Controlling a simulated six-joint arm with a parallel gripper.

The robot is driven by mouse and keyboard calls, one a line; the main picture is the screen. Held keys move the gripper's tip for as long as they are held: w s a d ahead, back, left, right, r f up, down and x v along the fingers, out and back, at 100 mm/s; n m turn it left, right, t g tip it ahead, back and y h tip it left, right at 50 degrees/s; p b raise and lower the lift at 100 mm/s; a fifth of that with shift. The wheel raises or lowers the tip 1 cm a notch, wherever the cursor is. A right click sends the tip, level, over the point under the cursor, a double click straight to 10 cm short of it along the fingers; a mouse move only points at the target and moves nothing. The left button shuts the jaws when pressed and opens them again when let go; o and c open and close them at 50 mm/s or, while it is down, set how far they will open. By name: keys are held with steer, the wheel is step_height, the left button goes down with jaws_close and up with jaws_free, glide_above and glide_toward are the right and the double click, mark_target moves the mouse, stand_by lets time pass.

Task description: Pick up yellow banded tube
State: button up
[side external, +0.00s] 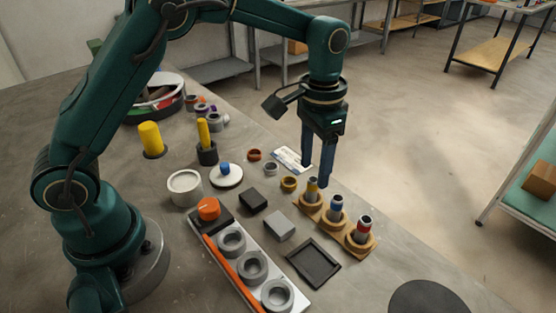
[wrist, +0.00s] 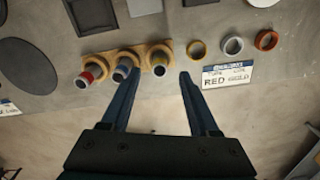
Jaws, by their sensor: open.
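The yellow banded tube (side external: 312,190) stands in the far end of a tan three-hole holder (side external: 347,240), with a blue banded tube (side external: 335,209) and a red banded tube (side external: 363,229) beside it. In the wrist view the yellow banded tube (wrist: 160,67) shows just beyond and between my fingertips, with the blue tube (wrist: 122,71) by the left finger and the red tube (wrist: 88,75) farther left. My gripper (side external: 317,174) points down, open and empty, close above the yellow tube. It also shows in the wrist view (wrist: 157,76). Contact cannot be told.
Yellow (wrist: 197,49), grey (wrist: 232,44) and orange (wrist: 266,40) rings lie right of the holder, by a printed card (wrist: 228,76). A black tray (side external: 314,263) and grey block (side external: 279,227) lie nearby. A white rack (side external: 223,262) holds grey rings. The table edge is close behind the holder.

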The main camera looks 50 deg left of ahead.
mark_target(313, 179)
steer(key=shift+f, duration=2.45)
jaws_close()
